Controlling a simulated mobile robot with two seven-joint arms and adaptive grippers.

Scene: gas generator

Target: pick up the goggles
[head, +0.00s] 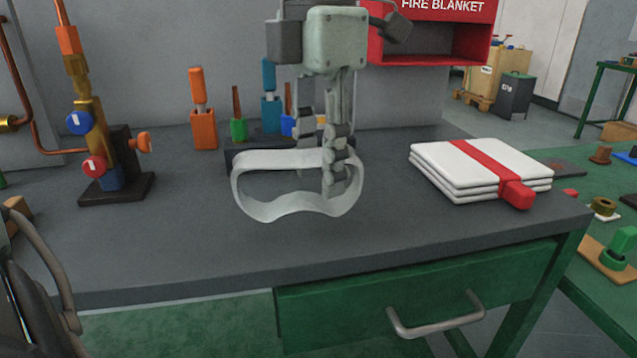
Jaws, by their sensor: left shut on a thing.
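The goggles (268,209) show as a pale grey looped band over the grey tabletop, in the middle of the head view. My left gripper (338,168) points down from above and is shut on the right side of the band. Its fingers hide part of the goggles there. I cannot tell whether the band's lower edge touches the table. My right gripper is not in view.
Folded white blanket (470,165) with a red strap lies at right on the table (200,255). A brass valve stand (95,140) stands at left. Coloured-handled tools (203,125) stand behind. A red fire blanket box (440,35) is at the back. The left front tabletop is clear.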

